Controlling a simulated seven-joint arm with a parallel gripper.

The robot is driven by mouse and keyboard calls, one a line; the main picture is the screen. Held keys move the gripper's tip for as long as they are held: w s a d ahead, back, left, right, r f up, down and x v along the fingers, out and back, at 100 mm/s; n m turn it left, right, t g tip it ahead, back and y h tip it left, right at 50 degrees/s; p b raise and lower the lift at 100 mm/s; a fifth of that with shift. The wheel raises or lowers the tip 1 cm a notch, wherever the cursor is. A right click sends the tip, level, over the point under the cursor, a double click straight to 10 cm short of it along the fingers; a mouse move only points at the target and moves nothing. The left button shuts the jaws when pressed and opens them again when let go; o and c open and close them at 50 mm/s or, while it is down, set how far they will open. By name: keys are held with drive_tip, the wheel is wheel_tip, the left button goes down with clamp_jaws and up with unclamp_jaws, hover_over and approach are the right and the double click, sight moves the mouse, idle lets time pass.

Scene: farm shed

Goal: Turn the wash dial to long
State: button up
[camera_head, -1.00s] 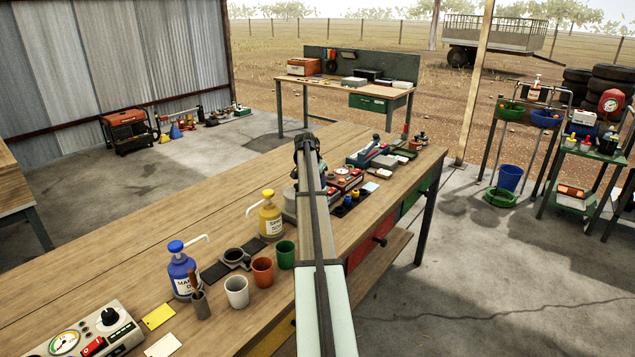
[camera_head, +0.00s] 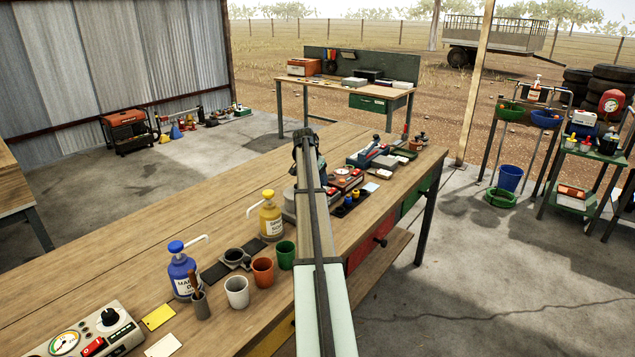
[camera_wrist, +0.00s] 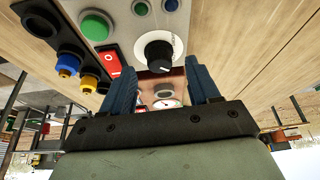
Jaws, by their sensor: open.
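A black dial (camera_wrist: 159,56) with a white pointer mark stands on a round pale plate in the wrist view. My gripper (camera_wrist: 162,72) is open, its two blue fingers apart on either side of the dial's near end. I cannot tell whether they touch it. The panel's dial markings are not readable. In the head view my own arm largely hides the panel (camera_head: 347,178) near the gripper. A second panel (camera_head: 130,340) with a black dial (camera_head: 109,317) and a gauge (camera_head: 64,343) lies at the lower left.
Beside the dial are a red rocker switch (camera_wrist: 109,62), a green button (camera_wrist: 96,25) and a black rack (camera_wrist: 50,25) with blue and yellow caps. A blue pump bottle (camera_head: 183,274), yellow pump bottle (camera_head: 270,217) and several cups stand on the bench left of my arm.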

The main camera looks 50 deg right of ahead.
drive_tip(key=v, duration=1.1)
drive_tip(key=shift+a+r, duration=0.2)
drive_tip(key=shift+r, duration=0.15)
